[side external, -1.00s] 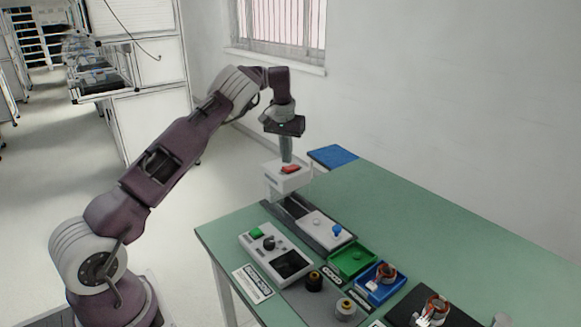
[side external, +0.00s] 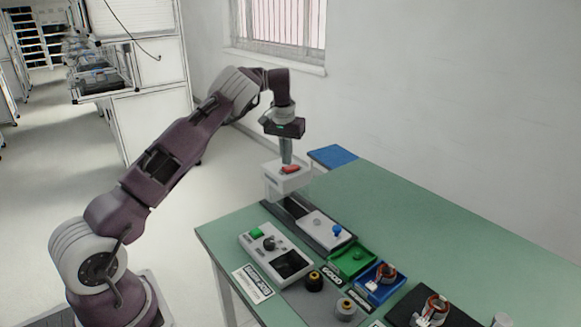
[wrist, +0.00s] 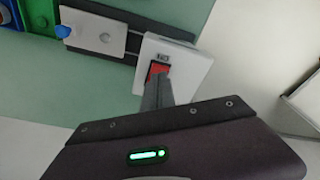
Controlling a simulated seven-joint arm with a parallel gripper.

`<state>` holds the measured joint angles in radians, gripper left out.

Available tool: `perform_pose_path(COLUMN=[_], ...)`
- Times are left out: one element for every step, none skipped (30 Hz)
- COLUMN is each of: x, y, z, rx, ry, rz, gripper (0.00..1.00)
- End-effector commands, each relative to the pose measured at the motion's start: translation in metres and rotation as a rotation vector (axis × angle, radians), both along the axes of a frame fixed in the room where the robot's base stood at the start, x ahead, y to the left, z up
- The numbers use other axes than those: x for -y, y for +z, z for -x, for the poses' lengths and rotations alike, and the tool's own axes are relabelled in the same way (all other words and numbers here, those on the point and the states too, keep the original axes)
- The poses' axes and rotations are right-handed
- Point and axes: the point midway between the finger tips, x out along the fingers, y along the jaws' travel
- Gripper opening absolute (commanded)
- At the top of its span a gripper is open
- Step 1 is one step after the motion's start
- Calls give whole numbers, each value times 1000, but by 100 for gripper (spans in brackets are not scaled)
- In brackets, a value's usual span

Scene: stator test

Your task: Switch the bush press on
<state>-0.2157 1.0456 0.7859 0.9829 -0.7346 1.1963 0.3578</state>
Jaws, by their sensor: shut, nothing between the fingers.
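The bush press is a white box-shaped head (side external: 275,182) standing at the far left end of a dark rail base (side external: 283,212) on the table. A red rocker switch (side external: 292,169) sits on top of the head. In the wrist view the red switch (wrist: 161,67) lies beside a small printed label on the white head (wrist: 190,65). My gripper (side external: 287,163) is shut and empty, pointing down over the head. Its fingertips (wrist: 158,80) are right at the switch and cover part of it. I cannot tell whether they touch it.
A white plate with a blue knob (side external: 336,230) lies on the rail. A control box with a green button (side external: 257,233) stands nearby. Green (side external: 353,260) and blue (side external: 378,287) trays are to the right.

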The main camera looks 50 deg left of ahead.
Motion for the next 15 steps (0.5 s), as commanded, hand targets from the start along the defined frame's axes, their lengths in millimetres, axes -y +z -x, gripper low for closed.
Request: perform_pose_path(x=[0,0,0,0,0,0,0,0,0,0,0,0,0,0,0], y=[-1,-1,-2,-2,-3,-4,-4,-4,-5,-6,-6,-7,-7,-8,-8], z=[0,0,0,0,0,0,0,0,0,0,0,0,0,0,0], rx=[0,0,0,0,0,0,-1,-1,-1,-1,-1,0,0,0,0], ry=[0,0,0,0,0,0,0,0,0,0,0,0,0,0,0], rz=[0,0,0,0,0,0,1,1,1,1,1,1,1,1,1], gripper=[0,0,0,0,0,0,0,0,0,0,0,0,0,0,0])
